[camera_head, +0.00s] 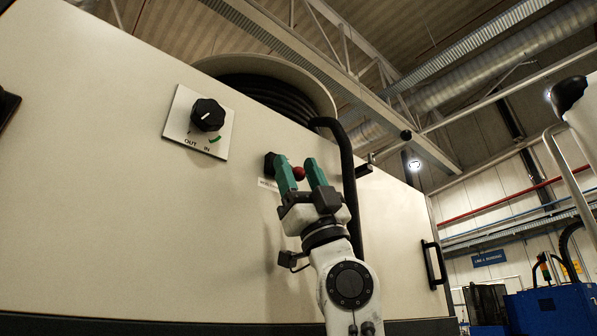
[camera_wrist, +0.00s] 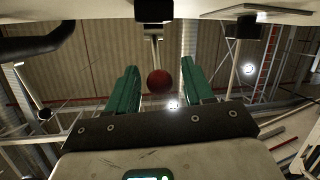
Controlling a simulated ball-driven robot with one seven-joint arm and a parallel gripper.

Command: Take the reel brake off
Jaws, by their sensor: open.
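A red ball knob (camera_head: 299,174) sits on a lever at the black brake mount (camera_head: 269,165) on the front of the pale cabinet. A small label below the mount is partly hidden by my gripper. My gripper (camera_head: 297,163) has two green fingers and is open, with one finger on each side of the red ball. In the wrist view the red ball (camera_wrist: 159,82) shows between the fingers (camera_wrist: 160,66), with a gap on both sides, smaller on the right. A thin rod runs from the ball up to a black block.
A rotary knob (camera_head: 208,115) marked OUT and IN is on a plate to the left. A black hose (camera_head: 345,180) leaves the reel (camera_head: 265,85) and hangs just right of my gripper. A black handle (camera_head: 434,263) is at the cabinet's right edge.

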